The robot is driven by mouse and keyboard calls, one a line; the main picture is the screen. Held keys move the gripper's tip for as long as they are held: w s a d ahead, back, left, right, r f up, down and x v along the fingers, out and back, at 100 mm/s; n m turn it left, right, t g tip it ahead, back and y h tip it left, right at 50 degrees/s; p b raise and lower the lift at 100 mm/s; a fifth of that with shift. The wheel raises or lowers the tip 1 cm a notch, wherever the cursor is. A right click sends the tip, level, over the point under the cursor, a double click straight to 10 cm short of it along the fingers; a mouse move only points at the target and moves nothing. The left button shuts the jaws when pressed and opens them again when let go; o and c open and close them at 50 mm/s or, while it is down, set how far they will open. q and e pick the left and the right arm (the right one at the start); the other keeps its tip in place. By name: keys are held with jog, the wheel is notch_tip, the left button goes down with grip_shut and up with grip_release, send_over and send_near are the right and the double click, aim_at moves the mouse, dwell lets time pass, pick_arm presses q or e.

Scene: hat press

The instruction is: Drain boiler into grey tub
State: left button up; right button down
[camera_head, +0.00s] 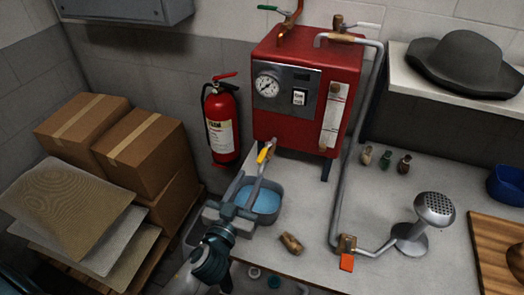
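The red boiler (309,88) stands at the back of the counter, with a gauge, a switch and a sight glass on its front. A drain tap with a yellow lever (263,155) sticks out low at its front left. The grey tub (279,208) stands below the tap, and light blue liquid shows in it. My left gripper (256,176) reaches up from below, over the tub's left side, with its fingertip end close at the lever. Whether it touches or grips the lever cannot be told. My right gripper is not in view.
A fire extinguisher (222,122) hangs left of the boiler. Cartons (144,150) and sacks (73,205) stand at the left. A brass fitting (291,243) lies right of the tub. A steam pipe (343,185) runs to a perforated steam head (434,209). A hat (464,66) sits on a shelf.

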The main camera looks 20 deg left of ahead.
aim_at(266, 148)
pick_arm(q)
jog(key=w+p, duration=0.1)
jog(key=w, duration=0.2)
jog(key=w+p, duration=0.1)
jog(key=w, duration=0.3)
jog(key=w+p, duration=0.1)
jog(key=w, duration=0.3)
jog(key=shift+w+d, duration=0.1)
jog(key=shift+d, duration=0.15)
grip_shut()
